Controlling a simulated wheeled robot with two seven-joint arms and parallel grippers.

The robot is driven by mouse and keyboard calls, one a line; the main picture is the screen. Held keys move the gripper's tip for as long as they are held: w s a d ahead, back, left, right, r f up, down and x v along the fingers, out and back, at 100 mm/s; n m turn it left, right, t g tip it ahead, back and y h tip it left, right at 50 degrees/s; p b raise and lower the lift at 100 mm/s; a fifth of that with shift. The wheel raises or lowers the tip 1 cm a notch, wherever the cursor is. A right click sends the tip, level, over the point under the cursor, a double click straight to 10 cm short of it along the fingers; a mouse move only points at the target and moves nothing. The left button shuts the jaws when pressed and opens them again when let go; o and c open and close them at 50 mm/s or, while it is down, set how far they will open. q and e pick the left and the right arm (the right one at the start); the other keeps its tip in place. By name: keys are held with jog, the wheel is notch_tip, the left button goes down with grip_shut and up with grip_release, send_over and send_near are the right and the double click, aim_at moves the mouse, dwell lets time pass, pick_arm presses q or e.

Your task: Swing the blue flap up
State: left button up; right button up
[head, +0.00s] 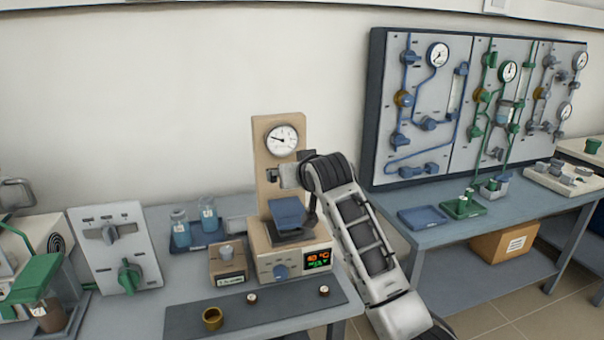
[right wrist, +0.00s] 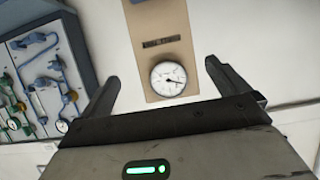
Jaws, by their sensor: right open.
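The blue flap (head: 287,212) is a small blue panel on the front of the beige device (head: 258,235), above its dark plate and below the round dial (head: 282,139). It looks slightly tilted; its hinge cannot be made out. My right gripper (head: 290,176) is in front of the device's upright column, above the flap and apart from it. The right wrist view shows its two fingers spread (right wrist: 160,72) with nothing between them, facing the column and dial (right wrist: 168,78). The flap is not seen in that view. My left gripper is not in view.
A beige box with a knob (head: 227,262) stands left of the device. A dark mat (head: 255,308) with a brass ring (head: 212,318) and small caps lies in front. A tubing panel (head: 430,105) stands at right.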

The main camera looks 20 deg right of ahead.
jog(key=shift+v, duration=1.45)
